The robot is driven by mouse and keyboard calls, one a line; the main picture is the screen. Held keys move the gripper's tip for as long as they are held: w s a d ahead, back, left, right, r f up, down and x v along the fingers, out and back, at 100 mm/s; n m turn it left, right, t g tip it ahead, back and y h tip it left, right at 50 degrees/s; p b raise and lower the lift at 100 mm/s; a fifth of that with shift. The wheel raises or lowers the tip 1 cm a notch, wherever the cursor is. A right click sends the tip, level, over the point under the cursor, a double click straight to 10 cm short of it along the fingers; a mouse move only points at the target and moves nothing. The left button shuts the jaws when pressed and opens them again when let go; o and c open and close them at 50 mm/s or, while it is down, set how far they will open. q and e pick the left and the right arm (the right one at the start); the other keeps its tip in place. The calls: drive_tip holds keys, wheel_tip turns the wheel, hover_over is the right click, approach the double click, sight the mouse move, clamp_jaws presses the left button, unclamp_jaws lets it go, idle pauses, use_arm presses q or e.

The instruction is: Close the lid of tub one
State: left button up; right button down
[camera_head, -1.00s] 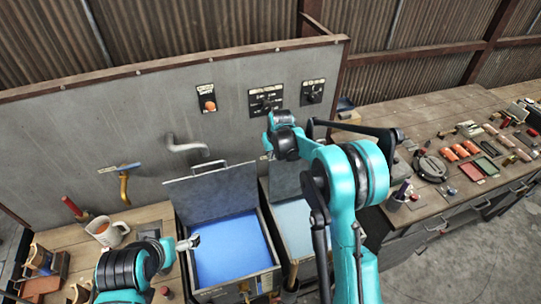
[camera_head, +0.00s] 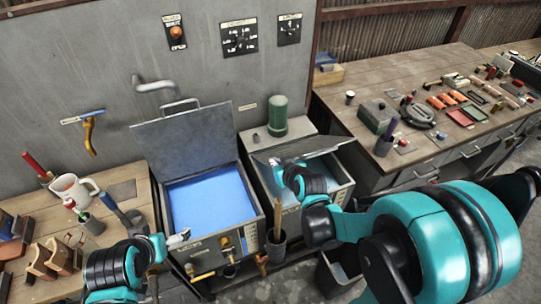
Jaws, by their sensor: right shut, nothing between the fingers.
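Two metal tubs stand side by side. The left tub (camera_head: 250,200) holds blue liquid (camera_head: 208,200), and its grey lid (camera_head: 183,140) stands open, leaning back. The right tub (camera_head: 343,190) has its lid (camera_head: 318,146) tilted low over the opening, with a gap at the front. I cannot tell from labels which is tub one. My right gripper (camera_head: 277,163) is shut and empty, at the left part of the right tub's lid; contact is unclear. My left gripper (camera_head: 180,238) is by the left tub's front left corner, its fingers too small to read.
A green cylinder (camera_head: 278,115) stands behind the right tub. A cup holding a wooden handle (camera_head: 276,240) is in front, between the tubs. The right bench (camera_head: 350,118) holds many small parts. A pipe (camera_head: 155,84) juts from the wall.

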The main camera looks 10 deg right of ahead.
use_arm(q)
drive_tip(key=shift+s+f+b, duration=0.1)
drive_tip(key=shift+f+b, duration=1.45)
drive_tip(key=shift+f, duration=0.5)
use_arm(e)
drive_tip(key=shift+s+d+f, duration=0.1)
drive_tip(key=shift+s+f, duration=0.45)
drive_tip(key=shift+f, duration=0.25)
drive_tip(key=shift+s+d+f, duration=0.1)
drive_tip(key=shift+s+f, duration=0.45)
drive_tip(key=shift+f, duration=0.3)
drive_tip(key=shift+s+f, duration=0.55)
drive_tip(key=shift+f, duration=0.25)
